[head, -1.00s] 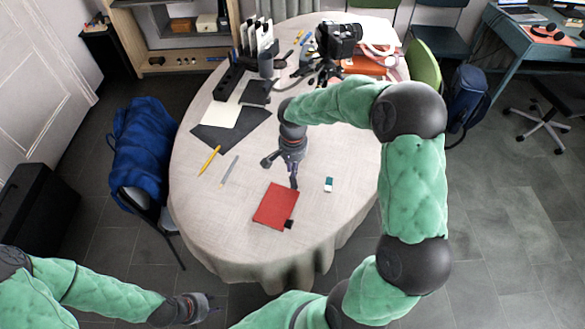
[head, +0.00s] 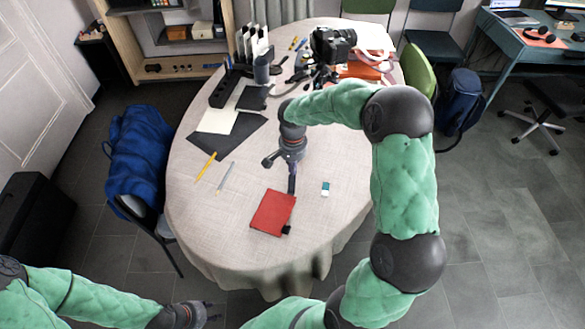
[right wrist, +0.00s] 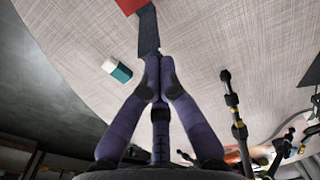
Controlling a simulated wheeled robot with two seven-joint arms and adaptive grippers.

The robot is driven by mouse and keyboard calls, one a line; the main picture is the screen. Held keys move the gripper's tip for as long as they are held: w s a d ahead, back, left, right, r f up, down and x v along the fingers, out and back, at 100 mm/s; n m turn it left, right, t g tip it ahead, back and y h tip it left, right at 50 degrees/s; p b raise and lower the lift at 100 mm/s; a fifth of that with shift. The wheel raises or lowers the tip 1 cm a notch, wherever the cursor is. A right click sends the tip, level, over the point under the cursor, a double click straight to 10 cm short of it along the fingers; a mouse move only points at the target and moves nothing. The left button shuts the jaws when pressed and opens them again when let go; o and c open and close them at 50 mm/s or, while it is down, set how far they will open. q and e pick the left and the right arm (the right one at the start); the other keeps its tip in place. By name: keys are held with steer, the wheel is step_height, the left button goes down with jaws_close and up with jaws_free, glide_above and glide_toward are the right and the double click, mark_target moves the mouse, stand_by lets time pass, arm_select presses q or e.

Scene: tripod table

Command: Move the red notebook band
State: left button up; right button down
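The red notebook (head: 273,212) lies flat near the front edge of the round table. A small black piece (head: 287,230), perhaps part of its band, shows at its lower right corner. My right gripper (head: 291,190) points down at the notebook's upper right corner. In the right wrist view its fingers (right wrist: 151,50) come together in a dark strip that reaches the red notebook (right wrist: 129,5).
A white-and-teal eraser (head: 325,189) lies right of the notebook. A yellow pencil (head: 205,167) and a grey pen (head: 225,178) lie to the left. A camera (head: 333,44) on a small tripod and other items fill the back. The front left tabletop is clear.

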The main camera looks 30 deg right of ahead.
steer(key=shift+a+f, duration=0.15)
steer(key=shift+f, duration=0.3)
steer(key=shift+w+d+f, duration=0.2)
steer(key=shift+w+d, duration=0.05)
steer(key=shift+d, duration=0.1)
steer(key=shift+w+d+f, duration=0.35)
steer(key=shift+d+f, duration=0.05)
steer(key=shift+f, duration=0.05)
steer(key=c, duration=1.1)
jaws_free()
steer(key=shift+w, duration=0.1)
steer(key=shift+c, duration=0.2)
steer(key=shift+d+r, duration=0.1)
steer(key=shift+r, duration=0.1)
steer(key=shift+w+d+r, duration=0.1)
steer(key=shift+d, duration=0.05)
steer(key=shift+r, duration=0.15)
